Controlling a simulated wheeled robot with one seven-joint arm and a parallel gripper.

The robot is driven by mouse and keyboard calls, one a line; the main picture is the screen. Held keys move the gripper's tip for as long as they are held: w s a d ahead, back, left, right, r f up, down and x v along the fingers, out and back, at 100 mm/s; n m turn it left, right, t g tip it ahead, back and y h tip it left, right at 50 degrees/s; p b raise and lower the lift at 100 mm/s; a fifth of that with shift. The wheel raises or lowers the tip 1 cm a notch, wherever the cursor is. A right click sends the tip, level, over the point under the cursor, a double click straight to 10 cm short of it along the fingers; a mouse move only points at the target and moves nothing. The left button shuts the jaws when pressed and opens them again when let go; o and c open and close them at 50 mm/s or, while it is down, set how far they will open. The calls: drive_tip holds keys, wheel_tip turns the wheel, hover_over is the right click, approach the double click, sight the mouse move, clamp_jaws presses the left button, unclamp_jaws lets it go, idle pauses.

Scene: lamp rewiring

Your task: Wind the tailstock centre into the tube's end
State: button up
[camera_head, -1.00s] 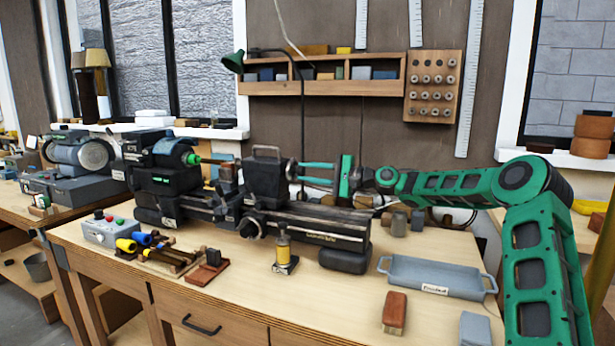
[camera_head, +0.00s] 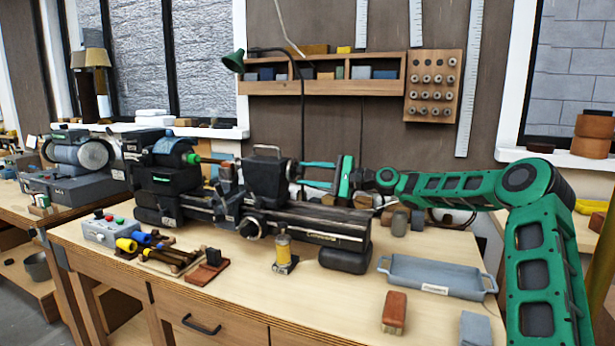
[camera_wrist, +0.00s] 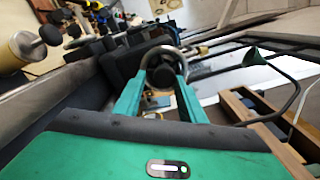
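The lathe's tailstock (camera_head: 266,177) is a dark block with a handle on top, on the right part of the lathe bed. Its round dark handwheel (camera_wrist: 163,72) lies between the two green fingers of my gripper (camera_wrist: 163,80) in the wrist view. In the head view my gripper (camera_head: 318,174) reaches in from the right, its fingers level with the tailstock's right end. Whether the fingers press on the wheel's rim or stand just clear is not plain. The headstock (camera_head: 165,170) with a green tip is at the left. I cannot make out the tube's end or the tailstock centre.
A yellow oiler (camera_head: 283,250), a grey tray (camera_head: 436,274) and a brown block (camera_head: 394,311) stand on the bench in front. A control box (camera_head: 105,229) and several tools lie at the left. A wall shelf (camera_head: 320,87) is behind. A lamp arm (camera_wrist: 285,60) shows in the wrist view.

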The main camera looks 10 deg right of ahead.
sight(295, 159)
drive_tip(key=shift+o, duration=0.2)
drive_tip(key=shift+r, duration=0.5)
drive_tip(key=r, duration=0.3)
drive_tip(key=shift+a+r, duration=0.3)
drive_tip(key=shift+a, duration=0.05)
drive_tip(key=s+a+r, duration=0.5)
drive_tip(key=a+r, duration=0.1)
drive_tip(key=a, duration=0.3)
drive_tip(key=shift+s+a+r, duration=0.2)
drive_tip(key=shift+s+r, duration=0.05)
drive_tip(key=shift+s, duration=0.15)
